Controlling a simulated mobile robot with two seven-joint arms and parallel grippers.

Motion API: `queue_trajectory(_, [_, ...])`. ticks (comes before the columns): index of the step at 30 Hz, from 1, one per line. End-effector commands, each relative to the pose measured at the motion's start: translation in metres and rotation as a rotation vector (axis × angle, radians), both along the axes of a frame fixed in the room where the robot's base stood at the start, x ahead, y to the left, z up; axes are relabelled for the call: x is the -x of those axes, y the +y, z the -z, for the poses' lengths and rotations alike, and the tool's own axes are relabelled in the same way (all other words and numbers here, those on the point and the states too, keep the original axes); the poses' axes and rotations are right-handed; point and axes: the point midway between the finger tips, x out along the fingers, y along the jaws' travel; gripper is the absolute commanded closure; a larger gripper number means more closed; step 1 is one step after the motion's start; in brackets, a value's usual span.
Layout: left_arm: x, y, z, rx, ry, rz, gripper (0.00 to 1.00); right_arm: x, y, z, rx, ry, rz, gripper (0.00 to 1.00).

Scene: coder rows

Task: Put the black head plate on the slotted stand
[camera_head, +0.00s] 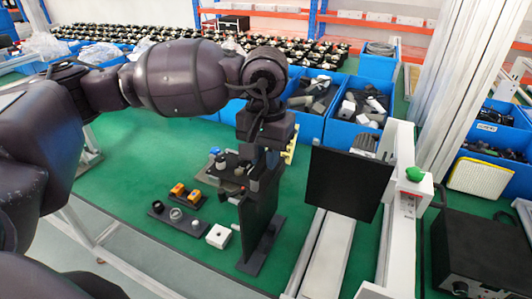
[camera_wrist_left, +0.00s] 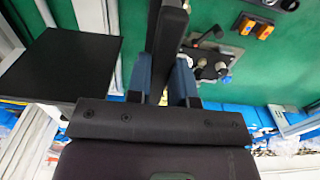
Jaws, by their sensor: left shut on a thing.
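My left gripper (camera_head: 262,168) points down over the green table and is shut on a black plate (camera_head: 258,210). The plate hangs upright below the jaws, seen at an angle. In the left wrist view the two blue fingers of the gripper (camera_wrist_left: 161,78) stand on either side of the dark plate (camera_wrist_left: 170,28). A long dark base (camera_head: 252,266), which looks like the slotted stand, lies on the table under the plate. The plate's lower edge meets this base in the picture; I cannot tell whether it sits in a slot. The slot itself is hidden.
A black square panel (camera_head: 346,183) stands just right of the plate and shows in the left wrist view (camera_wrist_left: 75,62). Left are a dark strip with knobs (camera_head: 178,218), orange switches (camera_head: 179,190) and a white block (camera_head: 218,236). Blue bins (camera_head: 345,132) line the back.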

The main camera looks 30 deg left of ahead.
Motion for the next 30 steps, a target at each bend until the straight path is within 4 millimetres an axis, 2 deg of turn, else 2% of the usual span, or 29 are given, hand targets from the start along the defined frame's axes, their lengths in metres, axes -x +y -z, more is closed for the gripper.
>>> queue_trajectory(5, [-0.001, 0.000, -0.002, 0.001, -0.005, 0.000, 1.00, 0.005, -0.001, 0.004, 0.000, 0.012, 0.002, 0.77])
queue_trajectory(14, [-0.001, 0.000, -0.001, 0.001, -0.004, 0.000, 1.00, 0.003, -0.001, 0.002, 0.000, 0.006, 0.002, 0.77])
queue_trajectory(21, [-0.001, 0.000, 0.003, 0.001, -0.004, 0.000, 1.00, -0.003, 0.001, 0.002, 0.000, -0.007, -0.002, 0.77])
queue_trajectory(30, [-0.001, 0.000, 0.012, 0.001, -0.003, 0.001, 1.00, -0.003, 0.001, 0.012, 0.000, -0.001, -0.004, 0.77])
